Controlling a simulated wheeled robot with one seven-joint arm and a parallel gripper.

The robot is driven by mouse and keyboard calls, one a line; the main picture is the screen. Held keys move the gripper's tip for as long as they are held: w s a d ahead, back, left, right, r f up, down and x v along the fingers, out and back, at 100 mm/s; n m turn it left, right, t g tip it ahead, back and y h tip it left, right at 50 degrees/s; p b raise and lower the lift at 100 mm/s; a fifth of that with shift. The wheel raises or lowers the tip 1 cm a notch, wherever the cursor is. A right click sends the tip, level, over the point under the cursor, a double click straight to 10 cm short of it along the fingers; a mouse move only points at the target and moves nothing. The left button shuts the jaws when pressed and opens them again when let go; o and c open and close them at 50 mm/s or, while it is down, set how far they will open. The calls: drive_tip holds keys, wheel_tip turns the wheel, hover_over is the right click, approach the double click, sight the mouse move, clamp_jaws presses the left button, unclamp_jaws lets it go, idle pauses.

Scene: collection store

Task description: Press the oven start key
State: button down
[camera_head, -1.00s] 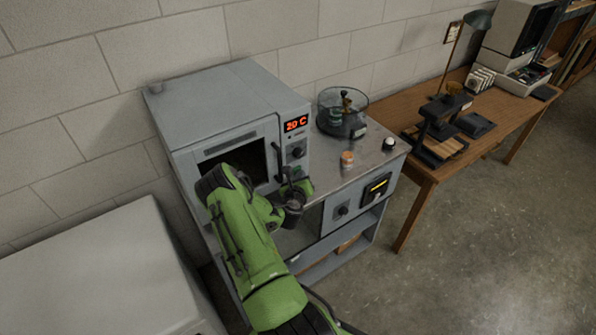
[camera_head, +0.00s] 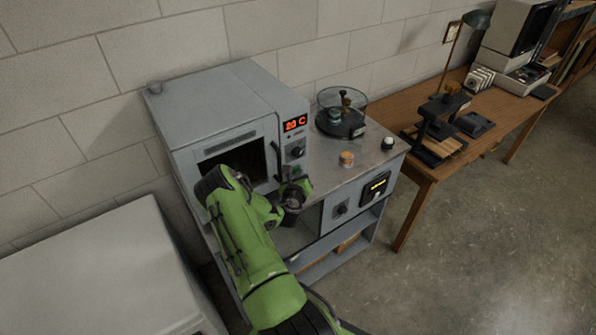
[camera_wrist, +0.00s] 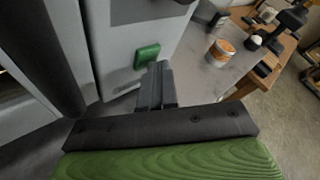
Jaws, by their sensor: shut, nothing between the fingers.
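The grey oven (camera_head: 225,85) stands on the bench against the wall, with a red display (camera_head: 295,123) reading 20 C and a dark knob (camera_head: 297,151) below it on its front panel. In the wrist view the green start key (camera_wrist: 147,56) sits on the pale front panel. My gripper (camera_wrist: 161,70) is shut and empty. Its fingertips are just below and right of the key in that view; I cannot tell whether they touch it.
On the bench right of the oven are an orange-labelled jar (camera_head: 347,159), a round glass vessel (camera_head: 342,112) and a dark-based knob (camera_head: 388,143). A wooden table (camera_head: 425,170) with instruments stands further right. A pale cabinet (camera_head: 100,270) is at lower left.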

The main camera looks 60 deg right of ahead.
drive_tip(key=shift+w+r, duration=0.2)
drive_tip(key=shift+r, duration=0.1)
drive_tip(key=shift+s+f, duration=0.1)
drive_tip(key=shift+s+a, duration=0.25)
drive_tip(key=shift+s, duration=0.05)
drive_tip(key=shift+s+f+b, duration=0.15)
drive_tip(key=shift+s+b, duration=0.1)
drive_tip(key=shift+b, duration=0.1)
drive_tip(key=s+b, duration=0.1)
drive_tip(key=s+a+b, duration=0.1)
drive_tip(key=s+b, duration=0.1)
drive_tip(key=shift+a+f, duration=0.25)
drive_tip(key=shift+a, duration=0.05)
drive_tip(key=shift+s+a+r+b, duration=0.25)
drive_tip(key=shift+s+a+b, duration=0.15)
drive_tip(key=shift+s, duration=0.2)
drive_tip(key=shift+d, duration=0.1)
